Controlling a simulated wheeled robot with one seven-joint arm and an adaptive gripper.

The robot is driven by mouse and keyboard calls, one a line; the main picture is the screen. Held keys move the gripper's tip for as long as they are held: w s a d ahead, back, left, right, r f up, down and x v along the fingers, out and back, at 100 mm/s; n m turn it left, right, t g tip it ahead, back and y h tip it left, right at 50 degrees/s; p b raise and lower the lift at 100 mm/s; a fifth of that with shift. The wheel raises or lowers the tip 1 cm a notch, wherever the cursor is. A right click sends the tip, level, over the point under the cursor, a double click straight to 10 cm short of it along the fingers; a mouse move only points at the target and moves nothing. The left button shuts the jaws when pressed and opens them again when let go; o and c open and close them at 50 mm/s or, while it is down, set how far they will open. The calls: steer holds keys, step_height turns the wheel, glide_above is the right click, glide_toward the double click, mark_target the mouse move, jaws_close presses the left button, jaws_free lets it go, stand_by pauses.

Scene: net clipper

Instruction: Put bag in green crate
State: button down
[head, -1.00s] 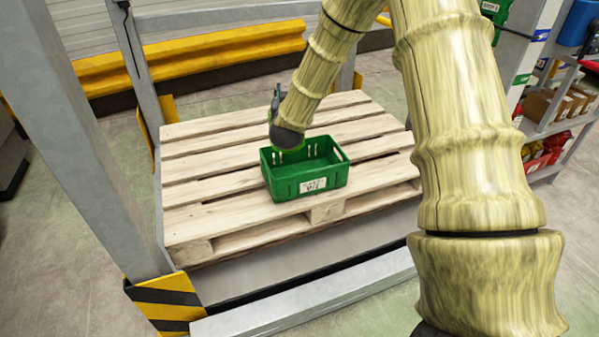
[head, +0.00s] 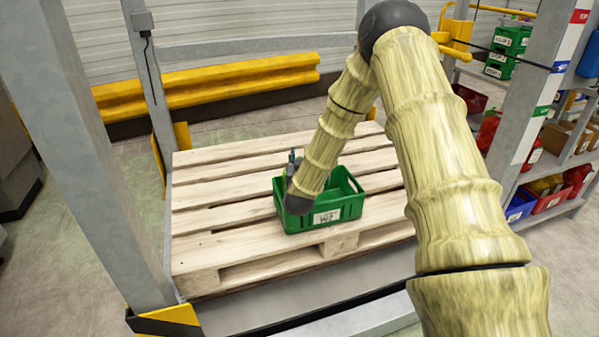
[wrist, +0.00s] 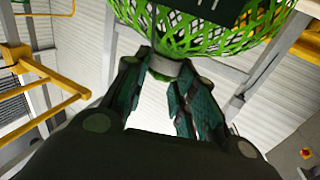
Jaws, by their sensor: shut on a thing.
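The bag (wrist: 190,38) is a bright green net with a dark label inside, at the top of the wrist view. My gripper (wrist: 165,72) is shut on its gathered neck, with one dark green finger on each side. The green crate (head: 345,211) stands on the pallet with a white label on its front. In the head view my wrist is in front of the crate's left part and my gripper (head: 291,164) shows small at its back left. The bag cannot be made out in the head view, and most of the crate's inside is hidden.
The wooden pallet (head: 225,245) has free slats left of and behind the crate. A grey metal post (head: 95,150) stands at the left, and another post (head: 535,90) and shelves with bins (head: 548,200) stand at the right. A yellow barrier (head: 210,85) runs behind.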

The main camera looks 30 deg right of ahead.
steer(key=shift+a+f+b, duration=0.1)
steer(key=shift+f+b, duration=0.35)
steer(key=shift+f, duration=1.75)
steer(key=shift+f, duration=0.15)
steer(key=c, duration=1.2)
jaws_free()
steer(key=shift+o, duration=0.2)
